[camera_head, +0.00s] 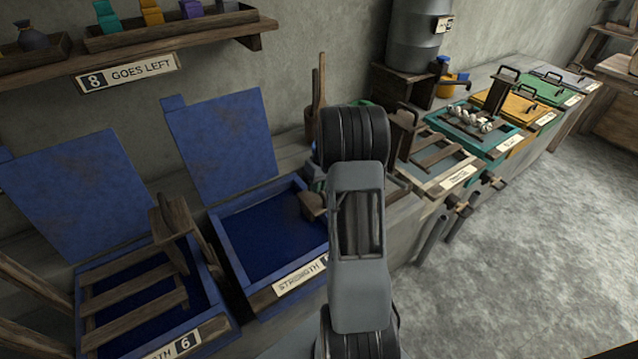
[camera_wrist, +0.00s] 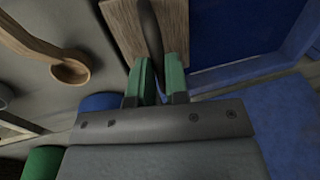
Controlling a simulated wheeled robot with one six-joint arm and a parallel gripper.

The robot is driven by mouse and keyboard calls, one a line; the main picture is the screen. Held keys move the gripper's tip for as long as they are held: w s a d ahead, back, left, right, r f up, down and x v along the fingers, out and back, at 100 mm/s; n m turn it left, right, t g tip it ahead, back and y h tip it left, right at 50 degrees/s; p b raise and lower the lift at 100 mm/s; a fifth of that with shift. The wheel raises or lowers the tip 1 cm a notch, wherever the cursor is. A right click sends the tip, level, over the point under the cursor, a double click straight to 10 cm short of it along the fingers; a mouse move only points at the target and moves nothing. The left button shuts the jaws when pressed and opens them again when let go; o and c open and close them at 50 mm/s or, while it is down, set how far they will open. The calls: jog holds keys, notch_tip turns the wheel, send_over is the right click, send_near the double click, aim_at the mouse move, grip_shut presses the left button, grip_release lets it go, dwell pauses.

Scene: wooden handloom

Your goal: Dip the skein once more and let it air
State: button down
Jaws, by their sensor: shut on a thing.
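In the wrist view, my gripper (camera_wrist: 158,80) has its green-tipped fingers shut on a dark handle (camera_wrist: 151,35) in front of a wooden board (camera_wrist: 122,28). A small piece of that wood (camera_head: 313,205) shows beside my arm in the head view, at the right edge of an open blue vat (camera_head: 228,246). My arm hides most of the gripper there. I cannot make out a skein at the gripper. Pale lumps (camera_head: 478,117) lie on a rack at the teal vat.
Left, another open blue vat labelled 6 (camera_head: 172,346) carries a slatted wooden rack (camera_head: 135,312). A wall sign (camera_head: 128,73) reads "8 GOES LEFT". A wooden ladle (camera_wrist: 70,70) is near the gripper. Lidded vats (camera_head: 545,90) line the bench rightward. The floor (camera_head: 540,230) is open.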

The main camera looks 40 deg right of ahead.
jog(key=shift+s+f, duration=0.15)
jog(key=shift+f, duration=0.15)
jog(key=c, duration=1.6)
grip_release()
jog(key=shift+o, duration=1)
jog(key=shift+f, duration=0.1)
jog(key=shift+o, duration=1.4)
jog(key=shift+r, duration=0.25)
notch_tip(320, 180, up, 13)
jog(key=d, duration=0.2)
jog(key=shift+d+r+p, duration=0.2)
jog(key=shift+d+p, duration=0.1)
jog(key=shift+d, duration=0.05)
